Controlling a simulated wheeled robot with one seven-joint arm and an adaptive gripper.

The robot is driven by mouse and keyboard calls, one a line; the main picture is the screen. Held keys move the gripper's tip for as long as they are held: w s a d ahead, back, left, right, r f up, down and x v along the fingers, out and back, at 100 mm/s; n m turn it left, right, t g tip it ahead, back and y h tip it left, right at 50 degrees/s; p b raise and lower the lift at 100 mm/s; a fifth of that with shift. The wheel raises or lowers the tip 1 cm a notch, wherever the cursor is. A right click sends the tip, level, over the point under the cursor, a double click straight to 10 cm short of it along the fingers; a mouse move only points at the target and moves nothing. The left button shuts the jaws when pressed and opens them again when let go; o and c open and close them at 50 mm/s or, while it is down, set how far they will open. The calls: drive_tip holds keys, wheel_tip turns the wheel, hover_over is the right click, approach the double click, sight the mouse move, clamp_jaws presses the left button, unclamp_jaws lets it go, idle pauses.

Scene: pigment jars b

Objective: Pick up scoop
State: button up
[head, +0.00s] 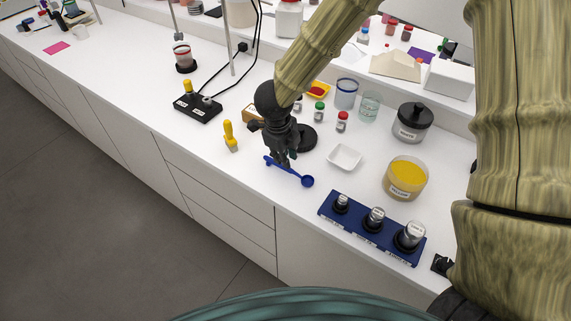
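The blue scoop (306,181) lies near the front edge of the white counter in the head view. Its round bowl is at the right and its thin handle runs up and left. My black gripper (281,163) points down over the scoop's handle, hiding part of it. The fingertips are at or very close to the handle. I cannot tell whether they touch it or how far they are apart.
A white weighing dish (344,157), a jar of yellow powder (404,180) and a blue rack (372,229) of weights stand to the right. A yellow-handled brush (230,137) stands left. The counter (250,185) is clear in front of the scoop. Small bottles (319,112) stand behind.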

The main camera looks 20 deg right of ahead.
sight(288, 171)
drive_tip(key=shift+s+f, duration=0.25)
drive_tip(key=shift+s, duration=0.15)
drive_tip(key=shift+s+d+r, duration=0.1)
drive_tip(key=shift+s, duration=0.3)
drive_tip(key=shift+d, duration=0.1)
drive_tip(key=w+f, duration=0.1)
drive_tip(key=f+p, duration=0.1)
drive_tip(key=f, duration=0.1)
drive_tip(key=w+f, duration=0.1)
drive_tip(key=shift+w+d+f+p, duration=0.15)
drive_tip(key=shift+w+d+p, duration=0.1)
drive_tip(key=shift+w+p, duration=0.1)
drive_tip(key=shift+s+f, duration=0.1)
drive_tip(key=shift+f, duration=0.3)
drive_tip(key=shift+s+d+f, duration=0.2)
drive_tip(key=shift+s+f, duration=0.2)
drive_tip(key=shift+s, duration=0.15)
drive_tip(key=shift+w+f, duration=0.35)
drive_tip(key=shift+w, duration=0.05)
drive_tip(key=shift+s+r, duration=0.1)
drive_tip(key=shift+r, duration=0.05)
clamp_jaws()
